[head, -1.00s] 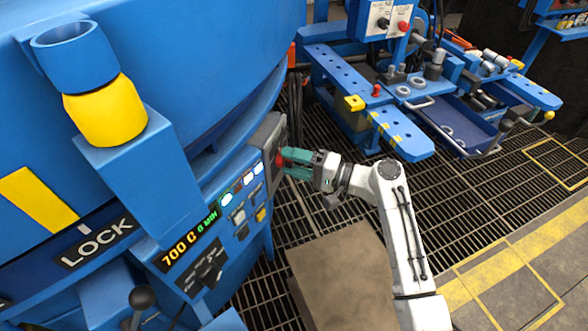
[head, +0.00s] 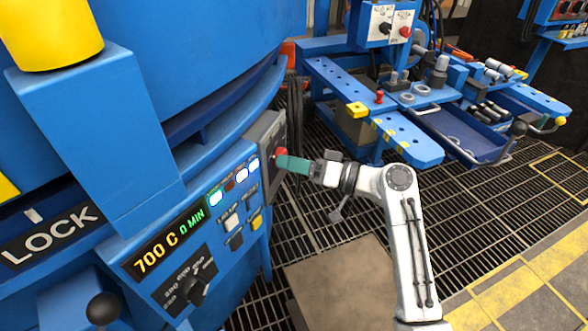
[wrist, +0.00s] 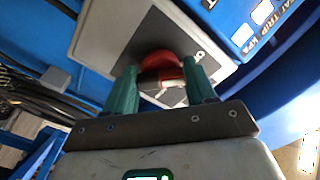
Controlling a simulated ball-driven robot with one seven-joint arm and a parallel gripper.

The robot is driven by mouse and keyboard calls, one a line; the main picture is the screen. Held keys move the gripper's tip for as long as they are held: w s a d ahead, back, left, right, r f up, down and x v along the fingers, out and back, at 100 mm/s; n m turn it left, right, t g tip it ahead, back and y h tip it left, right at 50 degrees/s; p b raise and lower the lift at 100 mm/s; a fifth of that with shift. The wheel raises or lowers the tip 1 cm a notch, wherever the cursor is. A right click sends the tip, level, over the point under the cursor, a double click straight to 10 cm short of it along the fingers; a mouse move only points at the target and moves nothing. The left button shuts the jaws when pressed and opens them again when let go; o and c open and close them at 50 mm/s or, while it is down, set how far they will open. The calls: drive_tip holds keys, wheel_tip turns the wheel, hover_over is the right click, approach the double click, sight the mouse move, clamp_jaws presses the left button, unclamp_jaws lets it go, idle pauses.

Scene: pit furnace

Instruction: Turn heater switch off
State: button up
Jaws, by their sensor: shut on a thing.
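The heater switch is a red rotary knob (head: 280,153) on a grey plate (head: 267,137) at the right end of the blue furnace panel. In the wrist view the red knob (wrist: 162,64) sits between my two green fingers, and the grey plate (wrist: 108,48) lies behind it. My gripper (head: 283,159) is shut on this knob; the wrist view shows the fingers (wrist: 163,80) on either side of it. The fingers hide part of the knob. Small lettering shows on the plate, but it is too small to read.
The display (head: 169,241) reads 700 C and 0 MIN. Several lit indicators and buttons sit left of the plate, with a black dial (head: 196,290) below. A blue workbench (head: 400,140) stands behind my arm. A brown plate (head: 340,280) lies on the grating.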

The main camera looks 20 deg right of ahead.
drive_tip(key=shift+a+f+n, duration=0.1)
drive_tip(key=shift+f+n, duration=0.1)
drive_tip(key=shift+n, duration=0.1)
drive_tip(key=o, duration=1)
drive_tip(key=shift+r, duration=0.1)
drive_tip(key=shift+o, duration=0.2)
drive_tip(key=p+v, duration=0.2)
drive_tip(key=v, duration=0.9)
